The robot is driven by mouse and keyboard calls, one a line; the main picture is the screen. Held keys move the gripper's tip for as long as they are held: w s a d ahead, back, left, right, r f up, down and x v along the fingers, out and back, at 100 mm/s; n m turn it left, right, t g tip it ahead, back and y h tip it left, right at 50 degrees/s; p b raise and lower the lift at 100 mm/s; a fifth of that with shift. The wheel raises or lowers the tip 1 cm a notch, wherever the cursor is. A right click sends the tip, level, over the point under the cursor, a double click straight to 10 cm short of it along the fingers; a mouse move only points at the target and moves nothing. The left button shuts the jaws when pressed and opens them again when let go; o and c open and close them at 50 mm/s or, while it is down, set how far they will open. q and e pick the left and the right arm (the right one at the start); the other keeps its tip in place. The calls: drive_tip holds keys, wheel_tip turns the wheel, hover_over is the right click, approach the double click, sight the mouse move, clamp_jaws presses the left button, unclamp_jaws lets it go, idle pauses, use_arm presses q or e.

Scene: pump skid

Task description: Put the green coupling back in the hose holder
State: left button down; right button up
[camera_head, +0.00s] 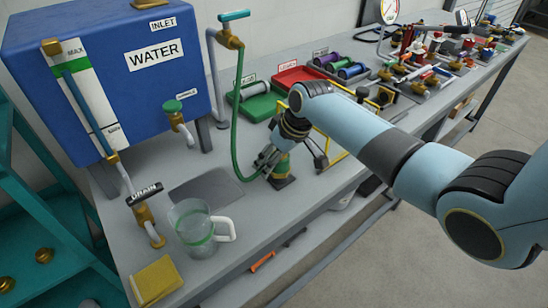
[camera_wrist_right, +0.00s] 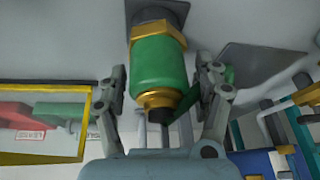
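The green coupling (camera_head: 282,167) stands upright at a small dark square base, likely the hose holder (camera_head: 286,183), on the grey bench. In the right wrist view the coupling (camera_wrist_right: 158,66) is a green cylinder with brass ends, its far brass nut at the dark plate (camera_wrist_right: 142,9); whether it is fully seated is unclear. My right gripper (camera_head: 268,160) is at the coupling; in its wrist view the fingers (camera_wrist_right: 162,92) stand on either side of it with narrow gaps, open. The green hose (camera_head: 235,120) hangs from the tap and runs to the coupling. My left gripper is out of view.
A glass jug (camera_head: 192,232) and yellow cloth (camera_head: 156,281) are at the bench's front left. A sunken drain area (camera_head: 206,190) lies left of the coupling. A blue water tank (camera_head: 110,75) stands behind. A yellow frame (camera_head: 337,157) and green and red trays (camera_head: 298,77) are right.

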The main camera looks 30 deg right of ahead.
drive_tip(key=v, duration=1.2)
